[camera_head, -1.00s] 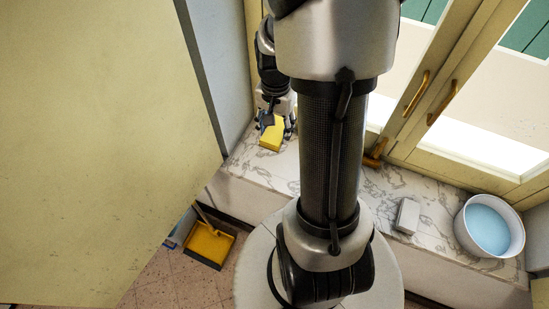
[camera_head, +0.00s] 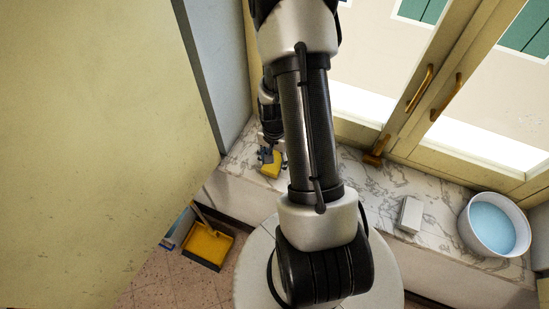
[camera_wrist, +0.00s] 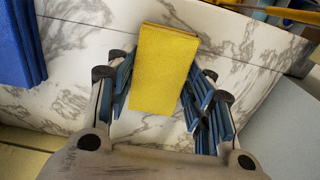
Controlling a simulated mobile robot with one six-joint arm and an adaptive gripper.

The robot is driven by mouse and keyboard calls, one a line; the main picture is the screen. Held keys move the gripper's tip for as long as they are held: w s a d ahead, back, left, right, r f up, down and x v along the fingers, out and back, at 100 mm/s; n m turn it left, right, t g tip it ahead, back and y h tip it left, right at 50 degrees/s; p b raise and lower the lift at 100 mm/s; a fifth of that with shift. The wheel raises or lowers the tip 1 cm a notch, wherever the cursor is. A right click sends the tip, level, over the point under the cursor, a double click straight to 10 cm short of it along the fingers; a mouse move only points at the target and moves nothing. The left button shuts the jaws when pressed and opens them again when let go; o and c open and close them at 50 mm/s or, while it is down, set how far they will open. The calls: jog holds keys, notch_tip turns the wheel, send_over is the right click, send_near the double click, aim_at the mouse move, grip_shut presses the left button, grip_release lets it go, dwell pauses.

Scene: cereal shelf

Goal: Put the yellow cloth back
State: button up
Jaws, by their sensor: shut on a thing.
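The yellow cloth (camera_head: 271,170) is a folded block, held by my gripper (camera_head: 268,157) at the left end of the marble sill (camera_head: 385,187). In the wrist view the cloth (camera_wrist: 165,70) stands out between the blue-padded fingers of my gripper (camera_wrist: 160,100), which are shut on it. Marble lies behind the cloth; I cannot tell whether the cloth touches it. My arm hides part of the sill in the head view.
A blue folded cloth (camera_wrist: 18,45) is at the left of the wrist view. A yellow dustpan (camera_head: 208,246) lies on the floor. On the sill are a grey-white block (camera_head: 410,214) and a white basin (camera_head: 468,240) of blue water. A cream panel (camera_head: 95,140) fills the left.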

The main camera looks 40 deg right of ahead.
jog(key=o, duration=1)
jog(key=shift+r, duration=0.15)
jog(key=w+a+r+n+p, duration=0.1)
jog(key=a+r, duration=0.1)
jog(key=r, duration=0.8)
jog(key=w+a+r+n+p, duration=0.1)
jog(key=a+r+n, duration=0.1)
jog(key=r, duration=0.7)
jog(key=s+a+r+n+t, duration=0.1)
jog(key=s+a+r+n, duration=0.2)
jog(key=a+r, duration=0.2)
jog(key=s+a+r+n+t, duration=0.2)
jog(key=s+a+r+n, duration=0.2)
jog(key=a+r, duration=0.1)
jog(key=s+a+r+n+t, duration=0.1)
jog(key=s+a+r+n, duration=0.2)
jog(key=a+r, duration=0.3)
jog(key=shift+s+r+n+t, duration=0.2)
jog(key=shift+s+n+t, duration=0.1)
jog(key=shift+s, duration=0.25)
